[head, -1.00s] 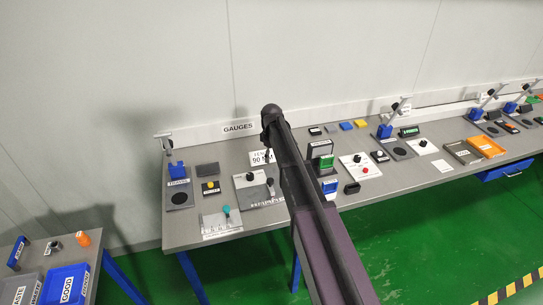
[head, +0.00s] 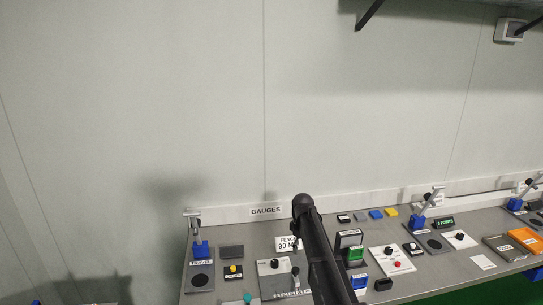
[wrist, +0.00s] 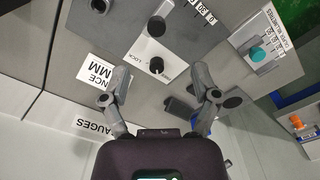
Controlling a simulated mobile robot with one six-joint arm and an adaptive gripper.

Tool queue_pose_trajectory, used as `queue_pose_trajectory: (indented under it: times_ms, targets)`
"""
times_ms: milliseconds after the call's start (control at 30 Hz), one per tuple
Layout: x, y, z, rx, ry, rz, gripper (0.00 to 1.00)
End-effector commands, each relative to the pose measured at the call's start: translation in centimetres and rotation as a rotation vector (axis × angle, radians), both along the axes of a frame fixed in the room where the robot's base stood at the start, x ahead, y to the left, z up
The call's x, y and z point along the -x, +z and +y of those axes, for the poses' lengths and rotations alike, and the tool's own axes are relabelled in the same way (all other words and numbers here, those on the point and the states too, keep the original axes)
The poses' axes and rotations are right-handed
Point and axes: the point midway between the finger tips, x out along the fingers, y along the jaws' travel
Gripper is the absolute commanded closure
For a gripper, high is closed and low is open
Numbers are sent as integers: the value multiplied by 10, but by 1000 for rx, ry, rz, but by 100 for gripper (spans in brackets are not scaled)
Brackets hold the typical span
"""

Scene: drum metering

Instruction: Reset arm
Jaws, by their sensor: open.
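In the wrist view my gripper (wrist: 160,74) is open, its two fingers spread wide above the bench. Nothing is held between them. A light panel (wrist: 180,35) with black knobs and the word LOCK lies beyond the fingertips; the knob (wrist: 156,66) shows between the fingers, and I cannot tell the gap to it. In the head view my dark arm (head: 325,255) reaches over the bench, and its lower part runs off the bottom edge. The gripper is not clearly visible there.
The grey bench (head: 215,285) carries several gauges and panels. A white card reading 90 MM (head: 287,244) stands left of my arm. A teal knob (wrist: 257,54) is right of the fingers. The wall (head: 130,120) is close behind.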

Motion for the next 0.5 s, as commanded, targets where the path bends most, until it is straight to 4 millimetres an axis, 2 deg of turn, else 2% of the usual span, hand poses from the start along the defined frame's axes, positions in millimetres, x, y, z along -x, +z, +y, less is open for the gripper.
queue_pose_trajectory:
  times_ms: [33, 167, 500]
  targets:
    - [16, -3, -3, 0, -28, 0, 21]
    - [54, -9, -10, 0, -137, 0, 21]
    - [180, -29, -33, 1, -528, 1, 21]
